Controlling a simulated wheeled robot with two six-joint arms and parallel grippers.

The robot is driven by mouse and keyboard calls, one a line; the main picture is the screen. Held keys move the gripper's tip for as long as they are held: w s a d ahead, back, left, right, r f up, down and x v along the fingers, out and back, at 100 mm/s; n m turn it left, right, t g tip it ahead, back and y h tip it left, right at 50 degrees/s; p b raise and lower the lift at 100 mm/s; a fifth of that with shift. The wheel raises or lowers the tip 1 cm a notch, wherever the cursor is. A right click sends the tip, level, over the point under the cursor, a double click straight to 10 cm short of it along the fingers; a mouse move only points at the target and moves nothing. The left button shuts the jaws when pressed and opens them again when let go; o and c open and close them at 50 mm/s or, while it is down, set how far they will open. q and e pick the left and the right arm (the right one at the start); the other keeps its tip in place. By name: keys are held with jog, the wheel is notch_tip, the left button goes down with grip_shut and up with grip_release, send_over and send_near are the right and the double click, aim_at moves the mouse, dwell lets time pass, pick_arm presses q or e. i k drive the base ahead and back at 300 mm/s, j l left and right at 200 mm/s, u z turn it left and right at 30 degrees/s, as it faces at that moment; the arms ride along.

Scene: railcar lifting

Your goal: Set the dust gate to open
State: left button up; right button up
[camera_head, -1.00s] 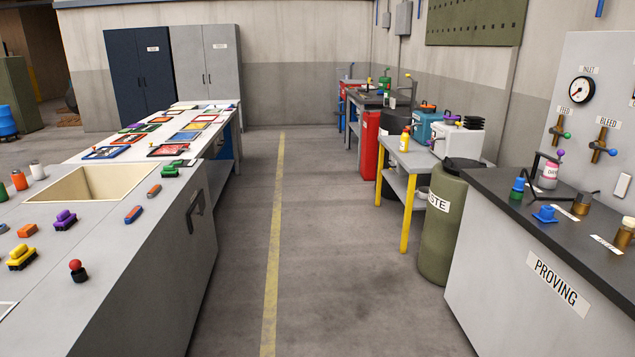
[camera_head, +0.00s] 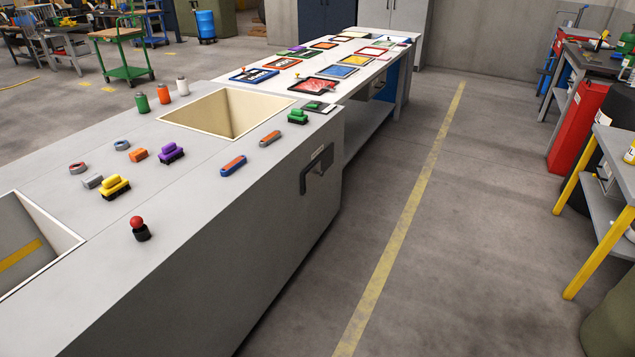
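No label reading dust gate can be made out in the head view. A dark lever-like handle (camera_head: 318,172) sits on the aisle-side face of the grey bench (camera_head: 225,270), near its far corner. A small plate shows at its top, too small to read, and I cannot tell whether this is the gate. A red-topped black knob (camera_head: 139,229) stands upright on the bench top near the front. Neither of my grippers is in view.
The bench top has a cream basin (camera_head: 228,112), another recess at the left edge, brushes and small bottles. A white table (camera_head: 365,50) with framed panels stands beyond. The aisle with a yellow line (camera_head: 400,230) is clear. A yellow-legged stand (camera_head: 585,235) is at right.

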aim_at(316, 173)
jog(key=i+l+u, duration=0.2)
jog(key=u, duration=0.3)
jog(key=i+l+u, duration=0.1)
jog(key=u, duration=0.25)
jog(key=l+u, duration=0.2)
jog(key=u, duration=0.2)
jog(key=i, duration=0.05)
